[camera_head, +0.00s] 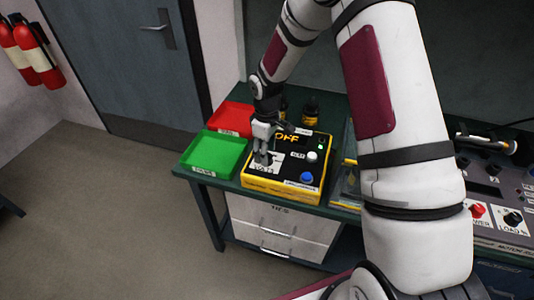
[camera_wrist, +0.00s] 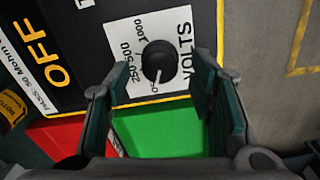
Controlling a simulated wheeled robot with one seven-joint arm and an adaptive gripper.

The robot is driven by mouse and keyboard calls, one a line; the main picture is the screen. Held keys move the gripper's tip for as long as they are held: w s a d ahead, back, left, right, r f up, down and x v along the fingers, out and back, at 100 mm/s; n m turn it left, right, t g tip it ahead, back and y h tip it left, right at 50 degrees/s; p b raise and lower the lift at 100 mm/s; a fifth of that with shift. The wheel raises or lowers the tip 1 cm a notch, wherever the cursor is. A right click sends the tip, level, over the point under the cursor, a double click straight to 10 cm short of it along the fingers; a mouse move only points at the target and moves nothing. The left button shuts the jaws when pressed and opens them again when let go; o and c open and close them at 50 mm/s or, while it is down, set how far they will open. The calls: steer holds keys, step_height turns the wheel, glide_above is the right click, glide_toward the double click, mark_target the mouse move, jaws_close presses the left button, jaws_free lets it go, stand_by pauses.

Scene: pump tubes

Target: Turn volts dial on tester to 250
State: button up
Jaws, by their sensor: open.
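The tester (camera_head: 288,188) is a black and yellow box on the green bench, and its display reads OFF. Its volts dial (camera_wrist: 158,60) is a round black knob on a white label marked 0, 250, 500 and 1000. The dial's white line points toward 0 in the wrist view. My gripper (camera_wrist: 162,76) is open, with its dark fingers on either side of the dial's near end; I cannot tell whether they touch it.
A green tray (camera_head: 213,152) and a red tray (camera_head: 234,117) sit left of the tester. The tester also has a white knob (camera_head: 312,156) and a blue button (camera_head: 306,177). Small dark bottles (camera_head: 310,107) stand behind it. A control panel (camera_head: 490,190) is at the right.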

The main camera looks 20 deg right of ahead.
steer(key=shift+f, duration=0.75)
steer(key=c, duration=1.2)
steer(key=shift+o, duration=0.2)
steer(key=shift+m, duration=0.3)
steer(key=m, duration=0.3)
steer(key=shift+m+b, duration=0.3)
steer(key=shift+b, duration=0.1)
steer(key=shift+m+b, duration=0.4)
steer(key=shift+m, duration=1.9)
